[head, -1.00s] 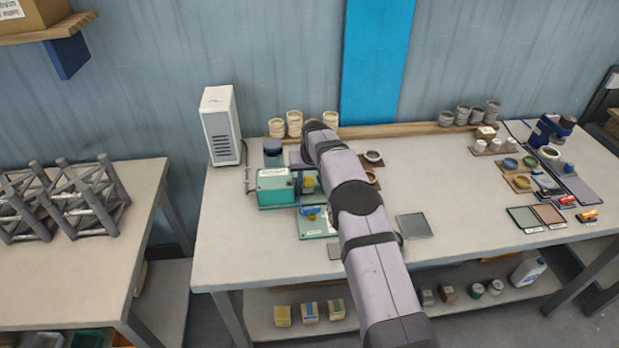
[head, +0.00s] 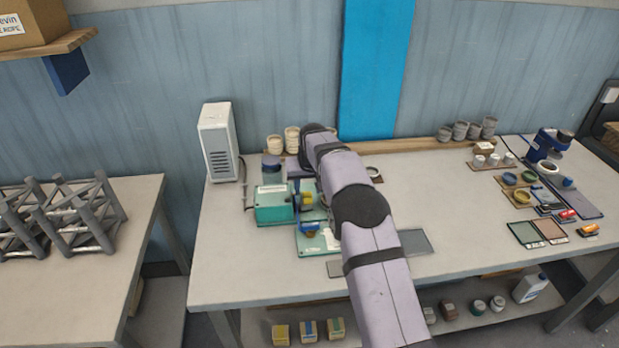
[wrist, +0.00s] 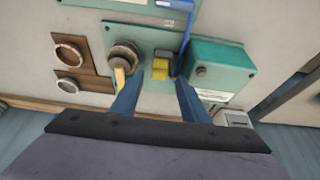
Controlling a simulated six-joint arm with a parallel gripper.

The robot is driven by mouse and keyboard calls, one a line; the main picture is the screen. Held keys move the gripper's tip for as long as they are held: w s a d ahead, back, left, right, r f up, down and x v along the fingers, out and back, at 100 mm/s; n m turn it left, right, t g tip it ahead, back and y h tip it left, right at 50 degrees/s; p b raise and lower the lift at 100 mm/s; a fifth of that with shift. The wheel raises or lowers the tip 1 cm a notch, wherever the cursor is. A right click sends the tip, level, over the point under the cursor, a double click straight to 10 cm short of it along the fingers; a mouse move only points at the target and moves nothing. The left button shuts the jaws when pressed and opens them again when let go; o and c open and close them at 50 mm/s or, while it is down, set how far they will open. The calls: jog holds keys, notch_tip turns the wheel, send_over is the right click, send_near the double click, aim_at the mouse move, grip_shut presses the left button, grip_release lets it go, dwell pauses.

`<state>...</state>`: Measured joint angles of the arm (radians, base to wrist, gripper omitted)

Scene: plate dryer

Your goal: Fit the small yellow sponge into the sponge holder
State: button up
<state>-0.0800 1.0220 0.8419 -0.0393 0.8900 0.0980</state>
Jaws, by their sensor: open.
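The small yellow sponge (wrist: 160,71) shows as a yellow block in the wrist view, between and just beyond my fingertips. Yellow also shows in the head view (head: 307,200), beside the green box. My gripper (wrist: 161,82) is open, its two blue fingers on either side of the yellow block with gaps visible. I cannot tell whether they touch it. A dark fitting (wrist: 165,54) sits against the block on the teal plate; I cannot tell whether it is the sponge holder. In the head view my arm hides much of this area.
A green box (head: 273,205) stands left of the sponge. A round grey fitting (wrist: 122,56) with a yellowish piece sits beside it on the teal plate. A brown board (wrist: 75,60) holds round cups. A white tall unit (head: 220,142) stands behind. The table's middle right is clear.

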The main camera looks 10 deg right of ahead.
jog(key=b+v, duration=0.2)
jog(key=v, duration=0.6)
jog(key=shift+f, duration=0.1)
jog(key=s+d+f+g, duration=0.1)
jog(key=s+f, duration=0.2)
jog(key=s, duration=1.1)
jog(key=s+d+f+g, duration=0.2)
jog(key=s+f, duration=0.1)
jog(key=s, duration=1)
jog(key=s+d+f+g, duration=0.1)
jog(key=s+f, duration=0.2)
jog(key=s, duration=1.1)
jog(key=shift+s+d, duration=0.25)
jog(key=shift+s, duration=0.05)
jog(key=shift+f, duration=0.1)
